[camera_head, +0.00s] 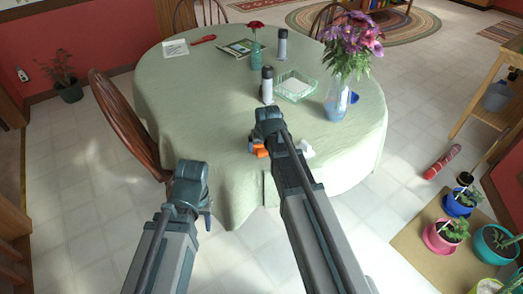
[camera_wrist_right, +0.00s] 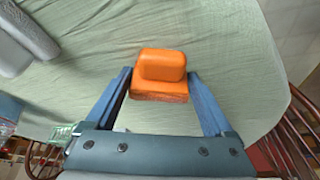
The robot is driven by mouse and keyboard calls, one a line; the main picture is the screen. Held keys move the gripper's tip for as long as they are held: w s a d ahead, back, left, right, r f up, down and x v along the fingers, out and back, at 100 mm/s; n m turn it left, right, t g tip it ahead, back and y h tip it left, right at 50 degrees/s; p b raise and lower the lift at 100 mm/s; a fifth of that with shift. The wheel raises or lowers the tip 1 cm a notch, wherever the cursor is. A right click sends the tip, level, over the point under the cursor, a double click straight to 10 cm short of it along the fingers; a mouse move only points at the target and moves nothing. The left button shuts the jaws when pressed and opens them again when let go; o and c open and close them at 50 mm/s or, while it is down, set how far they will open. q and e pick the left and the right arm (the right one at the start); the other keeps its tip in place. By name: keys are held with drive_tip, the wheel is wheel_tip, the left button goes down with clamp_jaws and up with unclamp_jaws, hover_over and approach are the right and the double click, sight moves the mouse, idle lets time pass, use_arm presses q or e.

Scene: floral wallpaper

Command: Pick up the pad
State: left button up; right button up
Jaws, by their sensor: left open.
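An orange block-like thing, seemingly the pad, lies on the green tablecloth and shows in the right wrist view (camera_wrist_right: 161,66). It has a rounded upper part and a flatter lower part. In the head view only a bit of it (camera_head: 259,151) shows beside my right gripper (camera_head: 262,143). In the wrist view the right gripper's blue fingers (camera_wrist_right: 160,85) stand apart on either side of the block, with slim gaps; contact is not clear. My left gripper (camera_head: 206,214) is open and empty in front of the table's near edge; its fingers are partly hidden.
The round table (camera_head: 170,85) also holds a flower vase (camera_head: 337,100), a glass basket (camera_head: 295,86), two bottles (camera_head: 267,85) (camera_head: 282,44) and a small white thing (camera_head: 306,149) right of my right gripper. A wooden chair (camera_head: 125,120) stands at the left; potted plants (camera_head: 446,235) are at right.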

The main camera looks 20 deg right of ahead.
drive_tip(key=c, duration=0.9)
drive_tip(key=shift+c, duration=0.2)
use_arm(q)
drive_tip(key=shift+r, duration=0.1)
use_arm(e)
drive_tip(key=shift+r, duration=0.1)
